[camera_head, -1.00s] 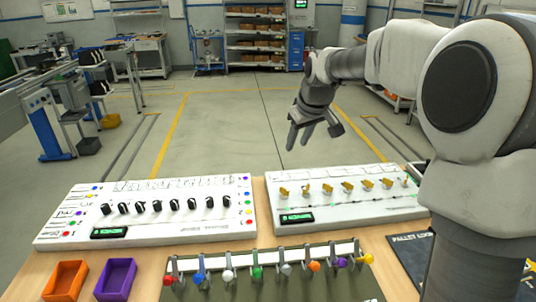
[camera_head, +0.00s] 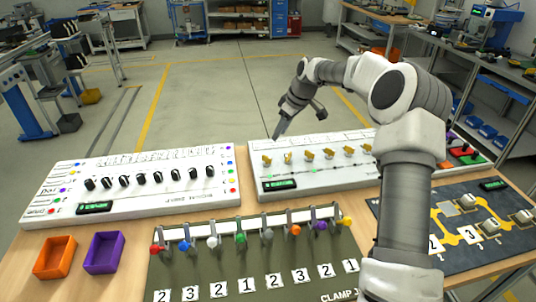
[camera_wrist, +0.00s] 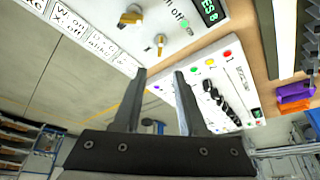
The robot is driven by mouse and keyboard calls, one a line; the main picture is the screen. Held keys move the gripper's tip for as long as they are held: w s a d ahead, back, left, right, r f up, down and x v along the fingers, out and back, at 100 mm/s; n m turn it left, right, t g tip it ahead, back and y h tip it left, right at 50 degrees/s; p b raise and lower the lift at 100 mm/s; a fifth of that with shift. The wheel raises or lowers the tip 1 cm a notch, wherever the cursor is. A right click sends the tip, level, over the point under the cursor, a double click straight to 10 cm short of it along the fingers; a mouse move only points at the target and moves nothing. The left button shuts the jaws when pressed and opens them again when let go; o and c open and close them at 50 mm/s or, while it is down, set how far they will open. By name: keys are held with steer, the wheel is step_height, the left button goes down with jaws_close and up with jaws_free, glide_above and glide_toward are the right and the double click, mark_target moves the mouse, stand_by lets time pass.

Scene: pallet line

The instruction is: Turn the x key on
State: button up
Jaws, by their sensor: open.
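The white key panel (camera_head: 330,180) stands on the table right of centre, with a row of gold keys along it. The leftmost key (camera_head: 267,159) and its neighbour (camera_head: 287,158) are nearest my gripper (camera_head: 279,135). In the wrist view two gold keys (camera_wrist: 130,16) show on the panel, with printed label cards (camera_wrist: 85,25) beside them, only partly legible.
A white panel with black knobs (camera_head: 130,183) stands to the left. A green board with coloured-ball levers (camera_head: 240,262) lies in front. Orange (camera_head: 54,258) and purple (camera_head: 104,253) bins sit at the front left. A dark board with numbered tiles (camera_head: 460,230) lies right.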

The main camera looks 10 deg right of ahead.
mark_target(268, 157)
steer(key=x, duration=1.2)
steer(key=shift+f, duration=0.15)
jaws_close()
